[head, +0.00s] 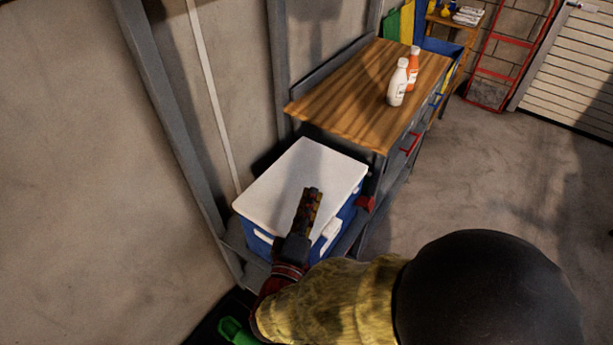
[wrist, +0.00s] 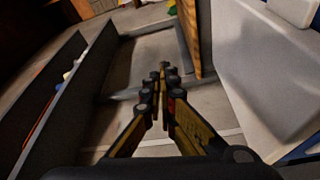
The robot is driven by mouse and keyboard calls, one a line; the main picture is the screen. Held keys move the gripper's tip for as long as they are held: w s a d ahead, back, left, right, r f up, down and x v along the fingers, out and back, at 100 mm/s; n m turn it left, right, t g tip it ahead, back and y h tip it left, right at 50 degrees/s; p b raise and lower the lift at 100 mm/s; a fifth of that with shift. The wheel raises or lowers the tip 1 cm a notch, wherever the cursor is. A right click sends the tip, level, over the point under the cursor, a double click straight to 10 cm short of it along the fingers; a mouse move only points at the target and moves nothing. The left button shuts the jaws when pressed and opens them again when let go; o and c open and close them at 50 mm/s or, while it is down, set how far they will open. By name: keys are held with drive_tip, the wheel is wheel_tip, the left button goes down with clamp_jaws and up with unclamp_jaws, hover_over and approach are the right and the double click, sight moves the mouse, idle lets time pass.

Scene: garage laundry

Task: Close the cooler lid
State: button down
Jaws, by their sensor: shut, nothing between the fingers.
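The cooler has a blue body (head: 258,243) and a white lid (head: 285,182). It stands on a low grey shelf beside the wooden-topped bench. The lid lies flat over the body, and I see no gap along its visible edges. My gripper (head: 312,192) is shut and empty. It appears over the lid's front right part in the head view and hides some of that edge; I cannot tell whether it touches. In the wrist view, the shut fingertips (wrist: 162,68) are in the middle, with the large white lid surface (wrist: 265,75) to their right, apart from them.
A wooden-topped bench (head: 345,105) stands just behind the cooler, with a white bottle (head: 397,86) and an orange bottle (head: 413,66) on it. A wall and grey posts (head: 168,120) close off the left. Open floor (head: 480,170) lies to the right.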

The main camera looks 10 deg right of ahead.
drive_tip(key=s+d+f, duration=0.2)
drive_tip(key=f, duration=0.5)
drive_tip(key=s+d+f+m, duration=0.1)
drive_tip(key=f, duration=0.6)
drive_tip(key=shift+s+d+f+m, duration=0.3)
drive_tip(key=shift+s+d+f, duration=0.05)
drive_tip(key=shift+s, duration=0.05)
drive_tip(key=shift+s, duration=0.1)
drive_tip(key=v, duration=0.7)
drive_tip(key=shift+a+f, duration=0.15)
drive_tip(key=shift+f, duration=0.05)
